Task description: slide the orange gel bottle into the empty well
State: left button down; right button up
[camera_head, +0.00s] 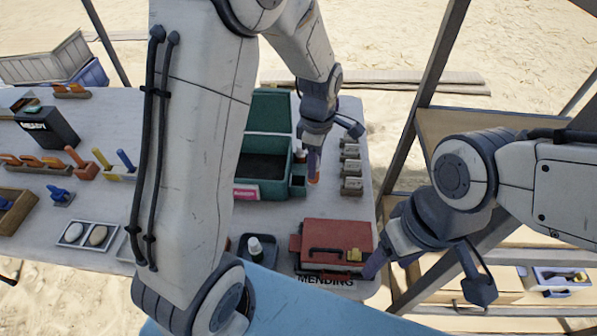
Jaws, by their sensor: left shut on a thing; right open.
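The orange gel bottle (314,179) shows as a small orange patch under my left gripper (317,158). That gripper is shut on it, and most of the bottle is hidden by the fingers. It is just right of the teal box (262,192) and its narrow side rack (298,188). I cannot make out the empty well clearly. My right gripper (427,274) is open and empty, right of the red case (330,240).
Several small grey blocks (351,168) stand in a row at the table's right edge. A black tray (258,262) holds a white-capped bottle (255,247). My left arm hides the table's middle. Brushes and trowels lie at left. A wooden shelf frame (424,85) stands at right.

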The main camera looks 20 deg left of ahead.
pick_arm(q)
send_over(298, 173)
jog(key=s, duration=0.2)
notch_tip(298, 173, down, 3)
jog(key=shift+s+d+f, duration=0.1)
jog(key=shift+d+f, duration=0.1)
jog(key=shift+f, duration=0.8)
jog(key=shift+s+d+f, duration=0.1)
jog(key=shift+d+f, duration=0.05)
jog(key=shift+f, duration=0.85)
jog(key=shift+f, duration=0.1)
jog(key=c, duration=0.6)
grip_release()
jog(key=shift+o, duration=0.2)
